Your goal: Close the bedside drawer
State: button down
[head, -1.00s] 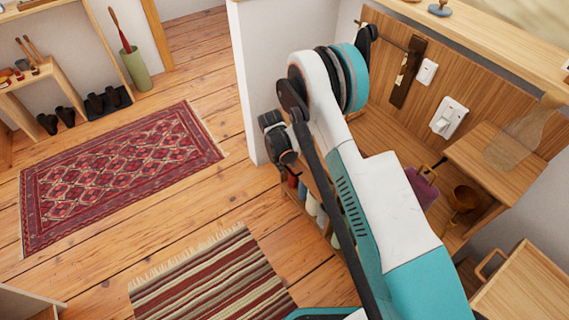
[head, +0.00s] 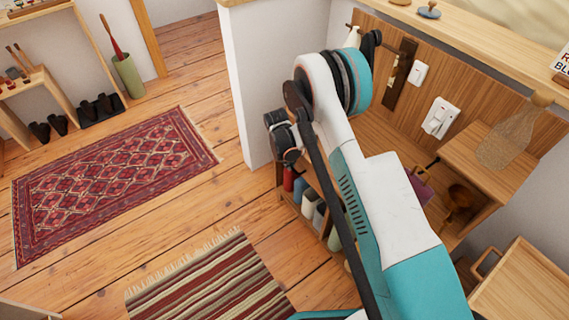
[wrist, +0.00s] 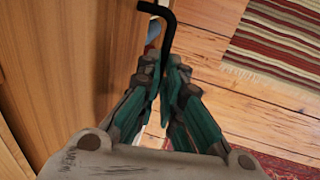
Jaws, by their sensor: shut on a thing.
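In the wrist view a wooden front panel (wrist: 62,70) fills the left side, and I take it for the bedside drawer's furniture. A black bent bar handle (wrist: 167,32) stands by it and runs down between my fingers. My gripper (wrist: 170,68) is shut on this black handle. In the head view my gripper (head: 284,138) is at the end of my arm, beside the white wall end, seen small and partly behind the arm. I cannot make out the handle there. How far the drawer stands open cannot be told.
A striped rug (head: 205,285) and a red patterned rug (head: 115,180) lie on the plank floor (head: 235,195). A low rack of bottles (head: 312,210) stands by the white wall (head: 270,80). A wooden cabinet (head: 530,290) is at lower right. The floor at left is mostly clear.

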jog(key=shift+w+d, duration=0.15)
jog(key=c, duration=1.7)
grip_release()
jog(key=shift+d, duration=0.1)
jog(key=r, duration=0.4)
jog(key=s+a+r, duration=0.1)
jog(key=r, duration=0.3)
jog(key=a+r, duration=0.1)
jog(key=r, duration=0.2)
jog(key=shift+s+r, duration=0.15)
jog(key=shift+r, duration=0.25)
